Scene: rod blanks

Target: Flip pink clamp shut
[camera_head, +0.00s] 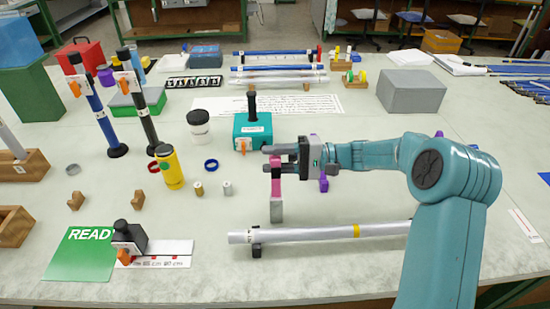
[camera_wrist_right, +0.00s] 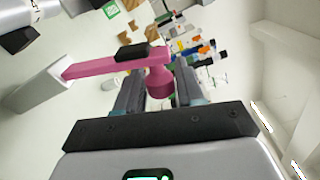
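The pink clamp (camera_head: 276,183) stands upright on a grey block (camera_head: 276,212) in the head view. In the right wrist view its pink bar (camera_wrist_right: 95,66) runs from the grey block (camera_wrist_right: 40,92) to a pink knob (camera_wrist_right: 160,83), with a black pad on the bar. My right gripper (camera_head: 266,157) reaches in from the right at the clamp's top. Its two fingers flank the knob closely in the wrist view (camera_wrist_right: 160,92); whether they press on it I cannot tell. My left gripper is in neither view.
A clear rod (camera_head: 300,235) with a yellow band lies on supports in front. A teal box (camera_head: 252,130) with a black handle stands behind. A yellow bottle (camera_head: 170,168) and small rings are left.

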